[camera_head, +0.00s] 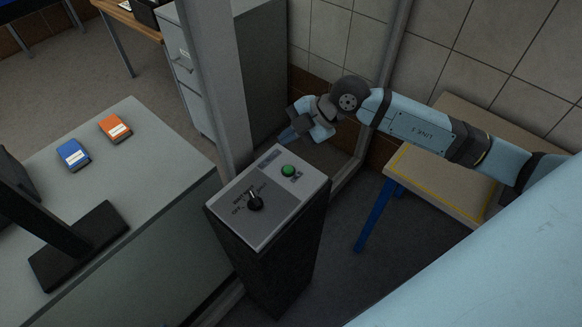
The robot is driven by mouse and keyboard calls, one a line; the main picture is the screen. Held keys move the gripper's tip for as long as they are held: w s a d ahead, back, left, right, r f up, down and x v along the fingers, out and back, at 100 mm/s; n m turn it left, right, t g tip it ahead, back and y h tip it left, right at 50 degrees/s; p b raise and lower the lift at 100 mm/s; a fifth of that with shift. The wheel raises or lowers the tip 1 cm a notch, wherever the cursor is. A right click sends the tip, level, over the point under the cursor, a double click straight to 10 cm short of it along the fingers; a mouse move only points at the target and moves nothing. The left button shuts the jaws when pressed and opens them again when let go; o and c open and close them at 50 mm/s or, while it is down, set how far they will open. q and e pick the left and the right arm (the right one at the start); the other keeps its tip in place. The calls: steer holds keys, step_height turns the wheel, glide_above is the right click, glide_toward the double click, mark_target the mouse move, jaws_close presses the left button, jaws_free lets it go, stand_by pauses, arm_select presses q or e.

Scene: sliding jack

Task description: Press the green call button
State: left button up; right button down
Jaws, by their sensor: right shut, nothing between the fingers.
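The green call button (288,170) sits on the sloped grey top of a dark control pedestal (266,250), near the top's far right corner. A black selector switch (254,201) is on the same panel, nearer to me and to the left. My right gripper (289,135) is shut and empty, just beyond the panel's far edge in the picture. It is apart from the button, and a gap shows between them. The button is in full view. My left gripper is not in view.
A grey post (215,85) stands right behind the pedestal. A grey desk (160,178) with blue (73,155) and orange (116,128) boxes is at the left. A beige-topped bench (440,185) with blue legs lies under my right arm. A tiled wall (470,45) is behind.

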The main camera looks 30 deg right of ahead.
steer(key=shift+d+f, duration=0.1)
stand_by(0.3)
steer(key=b, duration=0.7)
glide_above(289, 171)
step_height(289, 171, down, 7)
steer(key=shift+f, duration=0.9)
stand_by(0.4)
